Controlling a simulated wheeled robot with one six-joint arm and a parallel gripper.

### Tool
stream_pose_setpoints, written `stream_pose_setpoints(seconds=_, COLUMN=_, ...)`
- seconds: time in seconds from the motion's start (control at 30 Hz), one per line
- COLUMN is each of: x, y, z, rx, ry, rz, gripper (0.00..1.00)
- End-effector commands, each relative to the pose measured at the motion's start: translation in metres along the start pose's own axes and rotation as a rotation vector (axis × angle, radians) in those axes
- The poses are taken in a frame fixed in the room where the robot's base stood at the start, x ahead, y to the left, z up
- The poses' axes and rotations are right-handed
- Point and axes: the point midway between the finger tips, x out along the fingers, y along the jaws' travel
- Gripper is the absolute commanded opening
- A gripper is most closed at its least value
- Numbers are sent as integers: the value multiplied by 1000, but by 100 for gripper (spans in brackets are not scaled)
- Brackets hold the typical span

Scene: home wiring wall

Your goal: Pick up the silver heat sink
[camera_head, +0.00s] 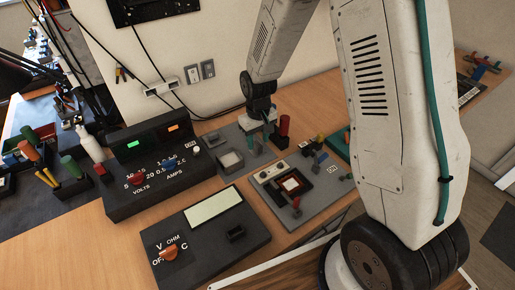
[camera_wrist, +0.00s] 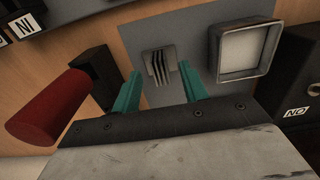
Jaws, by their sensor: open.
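The silver heat sink (camera_wrist: 162,67) is a small grey block with upright fins. In the wrist view it sits on a grey plate, between and just beyond the tips of my gripper (camera_wrist: 160,78). My gripper's two teal fingers are apart with nothing held between them. I cannot tell from this view how high the fingers are above the plate. In the head view my gripper (camera_head: 266,126) points down over the grey board at the back of the bench. The heat sink is too small and too close to the gripper to make out surely there.
A square light-faced tray (camera_wrist: 243,50) stands close right of the heat sink. A red cylinder (camera_wrist: 45,107) on a black block is at the left; it also shows in the head view (camera_head: 284,125). A power supply (camera_head: 155,165) and a meter (camera_head: 210,235) stand on the bench.

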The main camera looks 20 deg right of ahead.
Motion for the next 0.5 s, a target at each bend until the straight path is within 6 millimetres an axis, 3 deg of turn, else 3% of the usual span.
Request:
stream_pose_setpoints(seconds=0.2, x=26, y=0, z=3, rx=0, ry=-2, rz=0, gripper=44)
stream_pose_setpoints(seconds=0.47, x=28, y=0, z=2, rx=0, ry=0, rz=0, gripper=44)
stream_pose_setpoints(seconds=0.5, x=28, y=0, z=2, rx=0, ry=0, rz=0, gripper=32)
